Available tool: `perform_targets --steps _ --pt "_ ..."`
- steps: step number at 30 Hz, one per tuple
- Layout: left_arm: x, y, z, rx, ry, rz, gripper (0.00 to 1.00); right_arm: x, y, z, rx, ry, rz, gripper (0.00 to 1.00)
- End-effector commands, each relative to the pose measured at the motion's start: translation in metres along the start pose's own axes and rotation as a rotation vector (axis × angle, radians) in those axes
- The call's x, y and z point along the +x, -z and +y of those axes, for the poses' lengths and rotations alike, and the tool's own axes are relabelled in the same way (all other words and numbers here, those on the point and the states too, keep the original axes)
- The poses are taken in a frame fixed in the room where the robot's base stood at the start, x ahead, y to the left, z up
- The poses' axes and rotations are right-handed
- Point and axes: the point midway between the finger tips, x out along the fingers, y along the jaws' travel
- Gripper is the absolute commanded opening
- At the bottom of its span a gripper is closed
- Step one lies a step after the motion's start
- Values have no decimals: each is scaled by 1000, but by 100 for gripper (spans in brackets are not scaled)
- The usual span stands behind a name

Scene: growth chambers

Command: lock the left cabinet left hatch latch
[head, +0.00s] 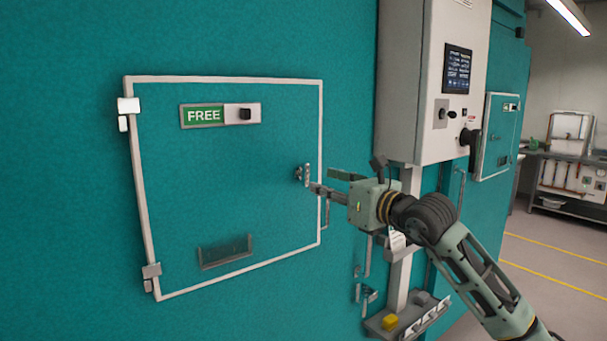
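The left hatch (230,205) is a teal panel in a white frame on the teal cabinet wall, and it sits flat in its frame. Its small silver latch (306,174) is at the right side of the panel, with its handle roughly upright. My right gripper (320,188) comes in from the right, with its fingertips right beside the lower end of the latch handle. I cannot tell whether they touch it, or whether the fingers are open or shut. My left gripper is not in view.
The hatch has a green FREE sign (203,115), white hinges on the left and a lower slot (225,251). A white control box (425,80) hangs above my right arm. A small shelf with a yellow block (390,321) is below. Another hatch (495,135) is farther right.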

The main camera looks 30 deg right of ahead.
Motion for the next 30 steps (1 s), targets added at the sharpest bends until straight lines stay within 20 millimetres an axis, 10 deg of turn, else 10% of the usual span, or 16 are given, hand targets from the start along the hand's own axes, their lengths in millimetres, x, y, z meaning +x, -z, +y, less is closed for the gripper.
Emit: perform_targets --steps 18,30 --pt "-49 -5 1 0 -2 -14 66 66 -18 -3 -44 25 -17 30" --pt "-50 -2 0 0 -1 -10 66 72 -14 -3 -46 24 -16 26"
